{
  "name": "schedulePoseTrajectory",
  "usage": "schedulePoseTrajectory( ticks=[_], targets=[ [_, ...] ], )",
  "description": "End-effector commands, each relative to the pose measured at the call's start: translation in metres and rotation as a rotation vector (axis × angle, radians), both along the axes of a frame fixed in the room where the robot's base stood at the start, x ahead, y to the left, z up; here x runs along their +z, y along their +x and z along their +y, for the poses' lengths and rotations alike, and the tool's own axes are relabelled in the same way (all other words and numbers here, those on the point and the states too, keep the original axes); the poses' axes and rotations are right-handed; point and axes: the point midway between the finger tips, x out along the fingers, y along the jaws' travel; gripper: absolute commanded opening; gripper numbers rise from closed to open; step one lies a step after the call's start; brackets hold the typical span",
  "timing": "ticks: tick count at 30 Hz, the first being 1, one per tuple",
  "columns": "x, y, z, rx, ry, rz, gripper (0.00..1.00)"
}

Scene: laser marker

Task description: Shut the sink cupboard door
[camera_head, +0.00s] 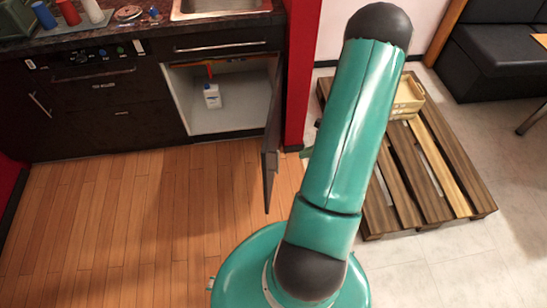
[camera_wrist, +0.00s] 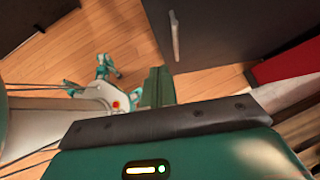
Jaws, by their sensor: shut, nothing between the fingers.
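The sink cupboard (camera_head: 232,113) stands open below the sink in the head view. Its dark door (camera_head: 271,140) is swung out into the room, hinged at the cupboard's right side and seen almost edge-on. In the wrist view a dark panel with an upright metal handle, which looks like the door's outer face (camera_wrist: 225,32), fills the upper middle. My gripper (camera_wrist: 157,72) is shut and empty, with its green fingers close to the lower edge of that panel. I cannot tell whether they touch it. In the head view my arm mostly hides the gripper.
A white bottle (camera_head: 212,96) stands inside the cupboard. A red panel (camera_head: 302,70) is just right of the cupboard. A wooden pallet (camera_head: 405,180) with a light crate (camera_head: 407,96) lies to the right. The wooden floor (camera_head: 120,215) in front of the cabinets is clear.

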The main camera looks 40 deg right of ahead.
Motion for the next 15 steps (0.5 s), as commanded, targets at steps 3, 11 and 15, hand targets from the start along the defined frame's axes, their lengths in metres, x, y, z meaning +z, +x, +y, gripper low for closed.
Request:
schedulePoseTrajectory(
  ticks=[3,11,15],
  targets=[
    [-0.008,0.004,0.004,0.001,0.003,0.0,0.0],
    [-0.041,0.029,0.024,0.004,0.003,0.0,0.0],
    [-0.061,0.044,0.037,0.006,0.003,0.0,0.0]
  ],
)
